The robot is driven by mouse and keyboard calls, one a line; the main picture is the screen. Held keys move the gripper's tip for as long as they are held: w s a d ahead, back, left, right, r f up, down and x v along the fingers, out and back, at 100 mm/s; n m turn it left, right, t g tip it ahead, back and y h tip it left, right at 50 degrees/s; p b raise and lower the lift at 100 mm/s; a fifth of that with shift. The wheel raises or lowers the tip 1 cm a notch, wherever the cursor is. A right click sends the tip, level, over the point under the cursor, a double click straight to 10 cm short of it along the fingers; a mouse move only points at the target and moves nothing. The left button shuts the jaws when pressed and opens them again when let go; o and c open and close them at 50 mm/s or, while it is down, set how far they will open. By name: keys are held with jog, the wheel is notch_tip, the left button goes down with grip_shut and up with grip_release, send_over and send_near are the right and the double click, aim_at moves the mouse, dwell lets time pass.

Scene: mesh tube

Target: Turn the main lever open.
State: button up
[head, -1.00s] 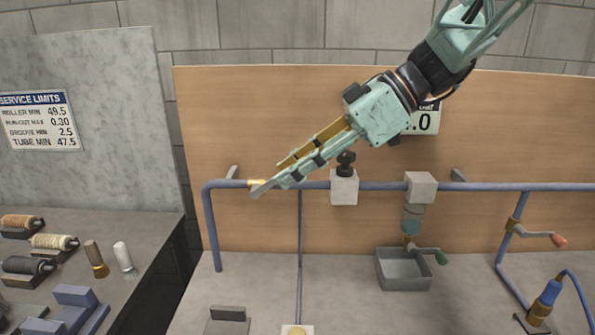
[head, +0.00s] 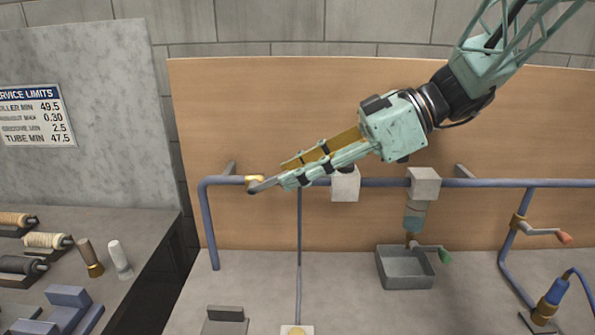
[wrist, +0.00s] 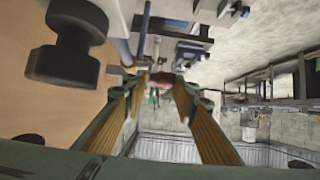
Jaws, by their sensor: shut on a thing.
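The main lever (head: 264,186) is a short grey bar by a brass valve (head: 255,180) on the left part of the blue pipe. Its visible end points left and slightly down. My gripper (head: 284,182) reaches in from the upper right, its fingertips at the lever's right end and shut on it. In the wrist view, a dull red grip (wrist: 163,79) sits between the fingertips. The fingers hide most of that grip in the head view. How far the lever is turned is hard to tell.
A white block (head: 345,184) on the pipe (head: 390,183) lies just behind my gripper; its black knob (wrist: 70,45) is close in the wrist view. A green-handled lever (head: 444,256) hangs by a grey basin (head: 405,270). A red-handled lever (head: 564,238) is further right.

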jog(key=o, duration=1)
jog(key=shift+s+a, duration=0.1)
jog(key=shift+s, duration=0.25)
jog(key=shift+w, duration=0.1)
jog(key=shift+w+r, duration=0.1)
jog(key=shift+v, duration=5.95)
